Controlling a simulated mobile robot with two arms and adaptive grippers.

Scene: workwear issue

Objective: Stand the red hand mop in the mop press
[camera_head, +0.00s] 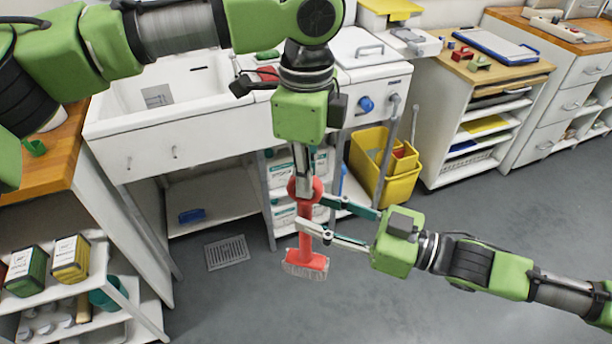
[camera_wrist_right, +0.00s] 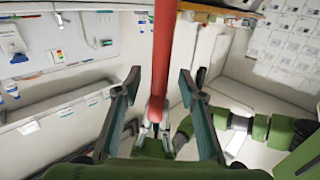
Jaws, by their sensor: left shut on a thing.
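The red hand mop (camera_head: 306,238) hangs upright in the air, its pale fringed head at the bottom, above the grey floor. My left gripper (camera_head: 304,188) points down and is shut on the top of the mop. My right gripper (camera_head: 313,211) reaches in from the right, its two fingers apart on either side of the handle. In the right wrist view the red handle (camera_wrist_right: 163,55) runs between these open fingers (camera_wrist_right: 159,80), with gaps on both sides. The yellow mop press (camera_head: 404,158) is in a yellow bucket (camera_head: 400,188) behind and to the right, partly hidden by other things.
A white sink unit (camera_head: 205,140) and shelving stand behind my arms. A wood-topped shelf cart (camera_head: 497,75) is right of the bucket. A white shelf (camera_head: 75,283) with tins is at lower left. A drain grate (camera_head: 227,252) lies in the floor. The floor at front is clear.

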